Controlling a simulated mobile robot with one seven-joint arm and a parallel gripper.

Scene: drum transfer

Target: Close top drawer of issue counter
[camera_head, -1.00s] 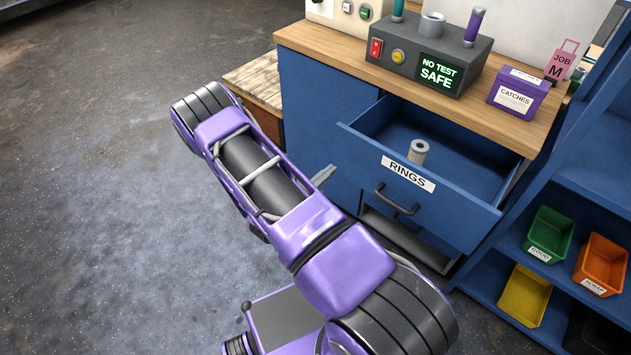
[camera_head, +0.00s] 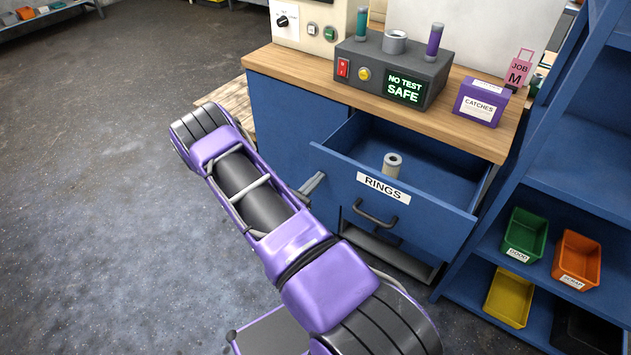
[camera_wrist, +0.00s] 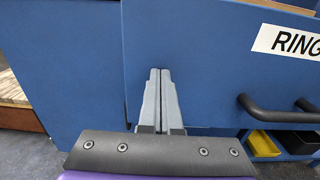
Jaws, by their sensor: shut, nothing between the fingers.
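The blue issue counter (camera_head: 283,130) has its top drawer (camera_head: 392,195) pulled out, with a RINGS label and a dark bar handle (camera_head: 374,214) on its front. A pale hollow cylinder (camera_head: 393,165) stands inside the drawer. My gripper (camera_head: 318,178) is shut and empty by the left part of the drawer front. In the wrist view, its grey fingers (camera_wrist: 160,75) lie side by side over the blue drawer front (camera_wrist: 205,65), left of the label and handle. I cannot tell whether the fingertips touch the front.
A control box (camera_head: 390,75) reading NO TEST SAFE and a purple CATCHES box (camera_head: 482,101) stand on the wooden counter top. A blue shelf with green (camera_head: 525,235), orange (camera_head: 576,258) and yellow (camera_head: 508,297) bins is close at right. Floor at left is clear.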

